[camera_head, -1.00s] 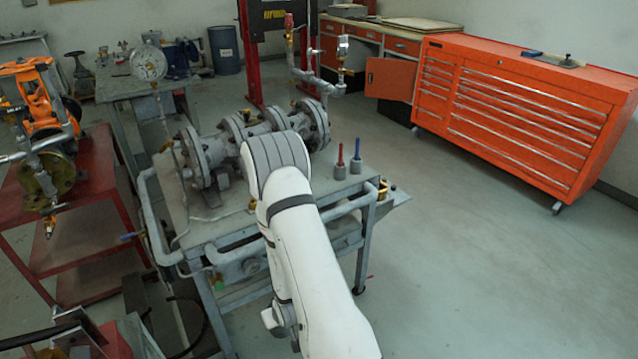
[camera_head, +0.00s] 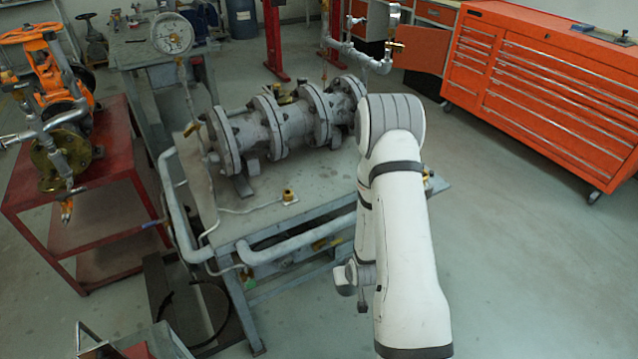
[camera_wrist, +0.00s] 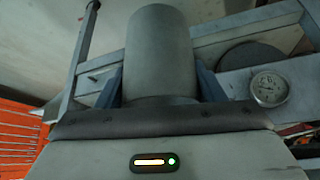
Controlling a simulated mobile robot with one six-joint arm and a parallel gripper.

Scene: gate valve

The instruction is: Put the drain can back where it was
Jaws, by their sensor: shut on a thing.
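The drain can (camera_wrist: 160,50) is a plain grey cylinder, upright in the middle of the wrist view. My gripper (camera_wrist: 160,80) is shut on it, with a blue-grey finger on each side. In the head view my white arm reaches over the right side of the workbench (camera_head: 235,222) and hides the gripper and the can. Whether the can touches anything beneath it cannot be told. Grey frame bars of a stand show behind it in the wrist view.
A flanged grey pipe assembly (camera_head: 285,128) lies on the workbench, with a small brass fitting (camera_head: 289,196) in front. A dial gauge (camera_head: 172,34) rises at the left. A red cart (camera_head: 90,180) stands left, an orange tool cabinet (camera_head: 545,85) right. The right floor is clear.

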